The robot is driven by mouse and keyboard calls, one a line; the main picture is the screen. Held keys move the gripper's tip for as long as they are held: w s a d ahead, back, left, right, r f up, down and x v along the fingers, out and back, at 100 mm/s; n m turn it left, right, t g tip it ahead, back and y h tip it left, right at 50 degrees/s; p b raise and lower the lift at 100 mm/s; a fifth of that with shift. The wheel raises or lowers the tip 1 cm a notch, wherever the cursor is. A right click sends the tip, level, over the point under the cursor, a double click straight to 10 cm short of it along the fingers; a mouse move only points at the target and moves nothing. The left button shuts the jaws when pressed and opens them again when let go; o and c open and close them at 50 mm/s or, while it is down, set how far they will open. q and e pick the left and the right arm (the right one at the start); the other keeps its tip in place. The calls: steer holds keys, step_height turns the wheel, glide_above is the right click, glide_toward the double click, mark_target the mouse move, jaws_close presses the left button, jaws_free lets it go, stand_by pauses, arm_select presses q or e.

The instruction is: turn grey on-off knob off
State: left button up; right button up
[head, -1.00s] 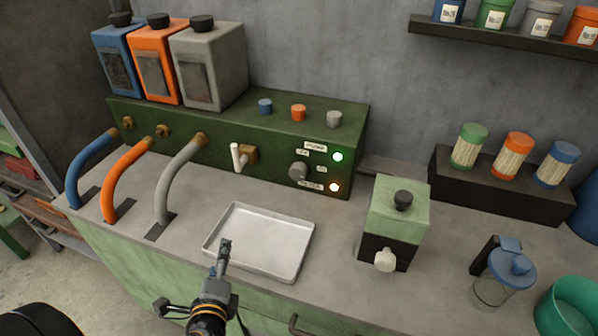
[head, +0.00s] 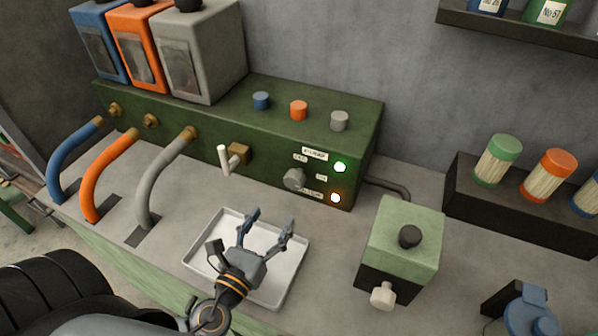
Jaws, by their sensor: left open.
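The grey on-off knob (head: 293,179) sits on the front face of the green machine (head: 200,144), between small white labels. My right gripper does not show.
A white lever (head: 224,160) sticks out left of the knob. Blue, orange and grey buttons (head: 339,121) top the machine. Three hoses (head: 162,180) curve down at left. A green-and-black box (head: 403,245) stands at right. Bare counter lies between tray and box.

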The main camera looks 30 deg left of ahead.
mark_target(292, 185)
arm_select(q)
steer(key=w+p, duration=0.1)
steer(key=w, duration=0.4)
steer(key=w+p, duration=0.1)
steer(key=w, duration=0.1)
steer(key=shift+w+a+r+p, duration=0.2)
steer(key=shift+w+r+p, duration=0.05)
steer(key=shift+r+p, duration=0.1)
steer(key=w, duration=0.3)
steer(key=shift+w+a+f+p, duration=0.1)
steer(key=shift+w+f+p, duration=0.05)
steer(key=shift+w+p, duration=0.25)
steer(key=shift+w+f, duration=0.1)
steer(key=shift+w, duration=0.5)
steer(key=shift+c, duration=0.5)
steer(key=c, duration=1.1)
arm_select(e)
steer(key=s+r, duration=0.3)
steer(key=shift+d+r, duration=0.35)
